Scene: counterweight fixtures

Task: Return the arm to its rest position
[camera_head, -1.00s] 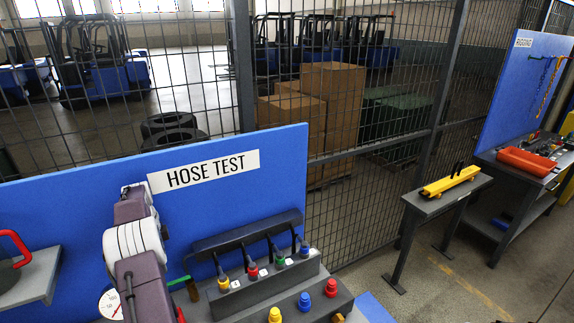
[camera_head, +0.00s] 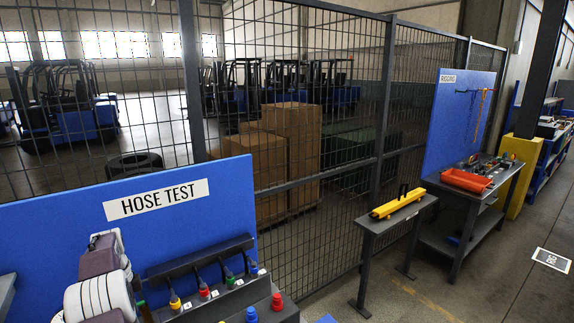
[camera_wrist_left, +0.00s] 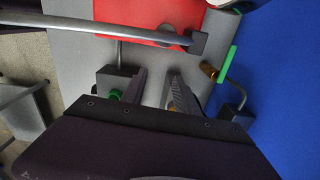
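My left arm (camera_head: 100,295) rises at the lower left of the head view, in front of the blue HOSE TEST panel (camera_head: 225,205). Its gripper is out of that view. In the left wrist view my left gripper (camera_wrist_left: 158,82) shows two dark fingers with a gap between them and nothing held. Behind the fingers is a grey surface with a red area (camera_wrist_left: 130,14). A green piece (camera_wrist_left: 228,64) with a brass end is to the right of the fingers. My right arm and gripper are in neither view.
Hoses with coloured ends hang from a dark rack (camera_head: 200,256), close right of my arm. A yellow bar (camera_head: 398,203) lies on a narrow stand. A RIGGING bench holds a red tray (camera_head: 466,180). A mesh fence (camera_head: 330,200) runs behind.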

